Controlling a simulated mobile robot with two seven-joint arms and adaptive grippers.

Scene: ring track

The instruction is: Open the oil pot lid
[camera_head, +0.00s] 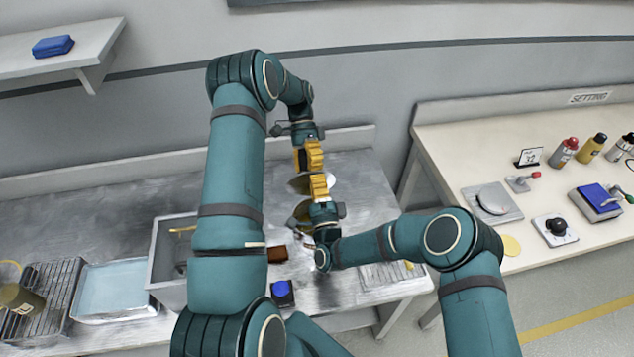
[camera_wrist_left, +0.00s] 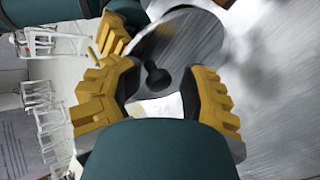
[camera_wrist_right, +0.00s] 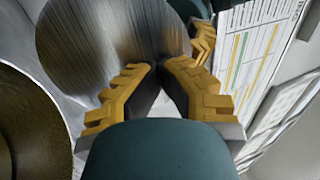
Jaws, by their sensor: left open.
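The oil pot lid, a round metal disc (camera_head: 298,184) with a black knob (camera_wrist_left: 155,76), is between my two grippers, off the pot and tilted. My right gripper (camera_wrist_right: 161,66) has its fingertips close together at the lid's rim and appears to hold it there. My left gripper (camera_wrist_left: 165,82) is open, with its fingers spread on either side of the knob; contact is unclear. It also shows in the head view (camera_head: 308,155). The uncovered pot (camera_wrist_right: 22,130), with a brownish inside, shows at the left of the right wrist view. My right gripper partly hides the pot in the head view.
A metal bin (camera_head: 160,272), a blue tray (camera_head: 115,285) and a wire rack (camera_head: 50,285) stand left on the metal counter. A brown block (camera_head: 277,254) and a blue-topped item (camera_head: 283,292) lie near the front. A second table (camera_head: 450,150) holds bottles and devices at right.

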